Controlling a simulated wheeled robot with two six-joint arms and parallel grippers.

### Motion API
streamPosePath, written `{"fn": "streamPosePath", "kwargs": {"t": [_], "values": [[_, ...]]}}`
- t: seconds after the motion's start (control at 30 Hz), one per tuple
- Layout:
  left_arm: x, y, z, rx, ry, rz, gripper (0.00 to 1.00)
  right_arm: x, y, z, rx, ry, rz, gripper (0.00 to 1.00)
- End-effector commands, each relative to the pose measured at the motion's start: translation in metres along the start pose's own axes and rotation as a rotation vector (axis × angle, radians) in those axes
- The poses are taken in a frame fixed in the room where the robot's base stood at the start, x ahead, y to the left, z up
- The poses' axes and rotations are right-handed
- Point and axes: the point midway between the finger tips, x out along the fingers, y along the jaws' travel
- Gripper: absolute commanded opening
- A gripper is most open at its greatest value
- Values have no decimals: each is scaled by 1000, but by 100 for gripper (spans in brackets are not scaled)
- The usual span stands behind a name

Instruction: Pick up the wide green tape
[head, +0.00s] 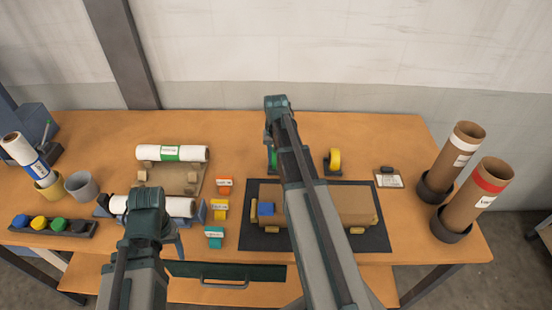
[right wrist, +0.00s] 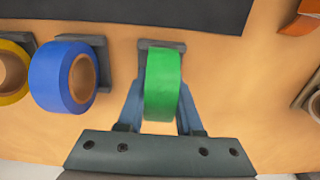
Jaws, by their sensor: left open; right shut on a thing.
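The wide green tape (right wrist: 163,85) is a bright green roll between the two blue-grey fingers of my right gripper (right wrist: 162,105) in the right wrist view. The gripper is shut on it. A grey holder (right wrist: 160,45) shows at its upper end; I cannot tell if the tape is clear of the holder. In the head view only a sliver of the green tape (head: 272,158) shows beside my right arm, which hides most of that gripper. My left gripper is open, low over the left part of the table; its wrist hides most of it in the head view.
A blue tape (right wrist: 65,75) and a yellow tape (head: 334,160) stand beside the green one. A dark mat (head: 375,238) with a brown block lies nearer me. Cardboard tubes (head: 460,155) stand at right. White rolls (head: 172,153) and colored tags (head: 214,236) lie left.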

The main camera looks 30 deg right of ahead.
Motion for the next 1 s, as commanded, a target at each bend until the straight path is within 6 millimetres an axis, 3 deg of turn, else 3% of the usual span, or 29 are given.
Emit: {"fn": "streamPosePath", "kwargs": {"t": [0.27,0.7,1.0], "values": [[-29,-3,2,0,0,0,70,-29,0,0,0,0,0,0],[-92,-9,5,2,0,0,70,-93,0,0,0,0,0,0],[-97,-9,6,2,0,0,70,-98,0,0,0,0,0,0]]}}
